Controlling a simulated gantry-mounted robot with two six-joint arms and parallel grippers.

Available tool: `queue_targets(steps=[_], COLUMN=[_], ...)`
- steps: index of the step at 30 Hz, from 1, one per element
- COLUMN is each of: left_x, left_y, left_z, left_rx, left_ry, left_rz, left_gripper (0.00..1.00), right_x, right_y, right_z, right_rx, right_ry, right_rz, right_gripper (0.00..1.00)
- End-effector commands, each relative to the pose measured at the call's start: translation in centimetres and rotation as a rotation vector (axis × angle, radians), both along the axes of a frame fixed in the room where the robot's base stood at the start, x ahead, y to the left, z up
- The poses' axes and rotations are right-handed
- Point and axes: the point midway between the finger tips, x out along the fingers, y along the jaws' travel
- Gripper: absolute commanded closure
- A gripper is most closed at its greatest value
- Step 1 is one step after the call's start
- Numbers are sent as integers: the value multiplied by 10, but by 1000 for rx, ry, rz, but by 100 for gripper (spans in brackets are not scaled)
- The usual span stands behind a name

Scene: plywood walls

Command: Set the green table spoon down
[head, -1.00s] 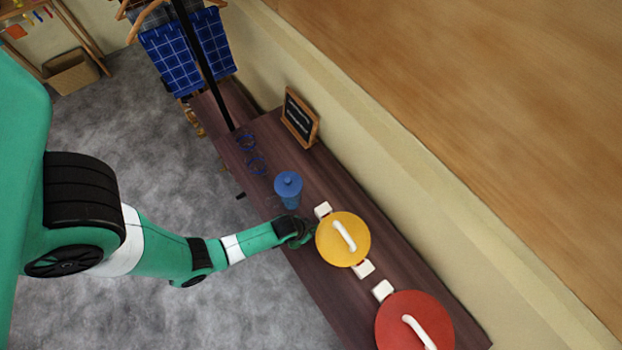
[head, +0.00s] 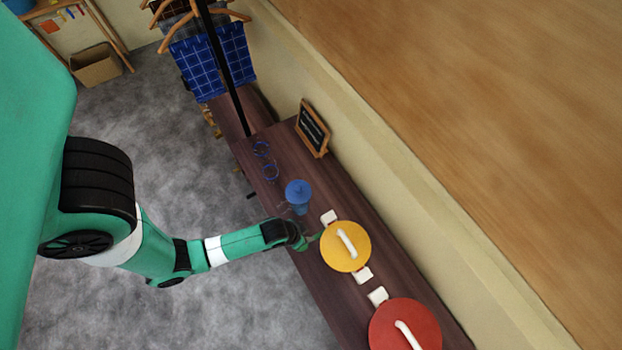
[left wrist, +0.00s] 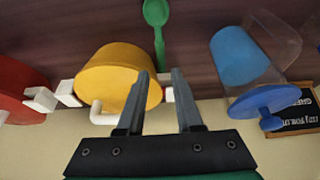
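The green table spoon (left wrist: 156,14) shows in the left wrist view, bowl at the top and handle running down against the dark wooden table. The handle's lower end lies between the tips of my left gripper (left wrist: 160,73), with gaps to both fingers, so the gripper is open. I cannot tell whether the spoon rests fully on the table. In the head view my left gripper (head: 302,240) is at the table's near edge, beside the yellow pot. A small green bit by its tip may be the spoon. My right gripper is not in view.
The yellow lidded pot (head: 346,246) stands close to the left gripper, with a red pot (head: 404,325) nearer. A blue-lidded container (head: 298,192) stands on the other side. Farther along the table (head: 350,203) are blue rings (head: 271,171) and a small chalkboard (head: 312,128).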

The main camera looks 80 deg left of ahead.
Motion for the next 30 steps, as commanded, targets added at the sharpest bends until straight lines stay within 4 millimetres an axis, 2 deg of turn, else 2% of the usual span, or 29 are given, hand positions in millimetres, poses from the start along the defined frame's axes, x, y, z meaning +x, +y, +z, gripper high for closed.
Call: queue_targets(steps=[2, 14, 17, 19, 20, 23, 24, 26, 27, 29, 30], left_x=[-3, -3, 11, 40, 58, 132, 164, 207, 231, 260, 275], left_y=[-1, -1, 0, 3, 4, 6, 6, 3, 0, -6, -11], left_z=[7, 6, 15, 33, 46, 110, 146, 205, 246, 312, 357], left_rx=[0, 0, 5, 15, 22, 51, 63, 83, 96, 116, 129], left_ry=[1, 0, -30, -94, -134, -320, -411, -552, -646, -789, -886], left_rz=[-1, -1, -5, -17, -24, -57, -72, -98, -113, -136, -151], left_gripper=[65, 65, 65, 65, 65, 65, 65, 65, 65, 65, 65], right_x=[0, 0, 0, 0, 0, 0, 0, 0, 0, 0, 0], right_y=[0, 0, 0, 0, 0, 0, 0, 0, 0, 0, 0], right_z=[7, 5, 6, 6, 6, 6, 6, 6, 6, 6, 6], right_rx=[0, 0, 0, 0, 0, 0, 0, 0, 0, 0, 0], right_ry=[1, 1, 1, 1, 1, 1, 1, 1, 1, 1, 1], right_rz=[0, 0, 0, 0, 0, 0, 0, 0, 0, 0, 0], right_gripper=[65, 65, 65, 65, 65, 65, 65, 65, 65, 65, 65])
